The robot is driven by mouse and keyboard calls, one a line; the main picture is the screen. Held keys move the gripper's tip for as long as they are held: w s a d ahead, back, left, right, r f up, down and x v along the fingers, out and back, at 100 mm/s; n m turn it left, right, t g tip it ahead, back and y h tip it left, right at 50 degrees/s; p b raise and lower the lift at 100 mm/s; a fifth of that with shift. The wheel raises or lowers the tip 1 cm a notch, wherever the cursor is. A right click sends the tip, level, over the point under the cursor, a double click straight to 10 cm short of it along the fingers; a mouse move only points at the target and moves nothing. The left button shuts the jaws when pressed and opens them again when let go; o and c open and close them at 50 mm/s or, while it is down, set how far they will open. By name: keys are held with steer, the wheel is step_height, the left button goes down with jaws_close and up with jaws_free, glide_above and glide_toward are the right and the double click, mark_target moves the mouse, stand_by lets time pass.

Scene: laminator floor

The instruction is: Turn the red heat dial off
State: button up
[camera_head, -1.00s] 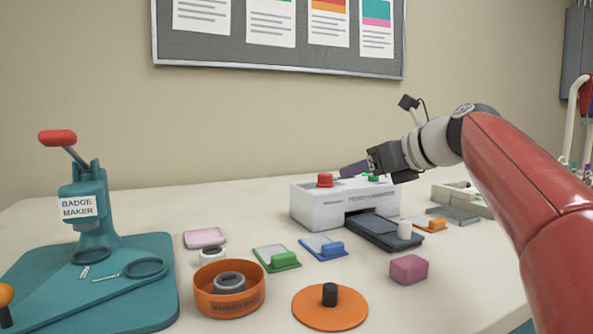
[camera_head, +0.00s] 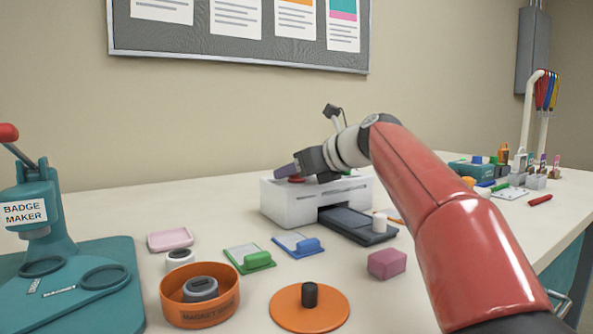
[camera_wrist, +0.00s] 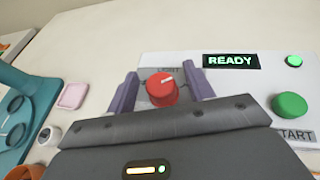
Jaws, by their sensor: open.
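The red heat dial (camera_wrist: 162,88) sits on top of the white laminator (camera_head: 285,203). In the wrist view it stands between the two purple fingers of my gripper (camera_wrist: 160,90), with a gap visible on both sides. Its white pointer mark slants up to the right. The label behind it reads "LIGHT"; other labels are partly hidden by the dial and fingers. My gripper is open. In the head view the gripper (camera_head: 287,172) is over the laminator's top, and only a little red of the dial shows below the fingers.
On the laminator's top are a green start knob (camera_wrist: 290,105), a lit READY display (camera_wrist: 231,61) and a small green light (camera_wrist: 294,60). The badge maker (camera_head: 45,220) stands far left.

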steer(key=c, duration=1)
steer(key=shift+o, duration=0.2)
steer(key=shift+r+p, duration=0.15)
steer(key=shift+p, duration=0.25)
steer(key=shift+r+n+g+y+p, duration=0.15)
steer(key=shift+n+g+y+p, duration=0.35)
steer(key=shift+p, duration=0.5)
steer(key=n+g+y+p, duration=0.1)
steer(key=n+g+p, duration=0.1)
steer(key=p, duration=0.2)
steer(key=shift+r+p, duration=0.1)
steer(key=shift+p, duration=0.2)
steer(key=shift+n+g+y+p, duration=0.4)
steer(key=shift+n+g+p, duration=0.4)
steer(key=shift+p, duration=0.1)
steer(key=shift+f+n+g, duration=0.2)
steer(key=shift+n+g, duration=0.35)
steer(key=shift+g, duration=0.1)
steer(key=shift+f+n+g, duration=0.2)
steer(key=shift+n+g, duration=0.35)
steer(key=shift+g, duration=0.1)
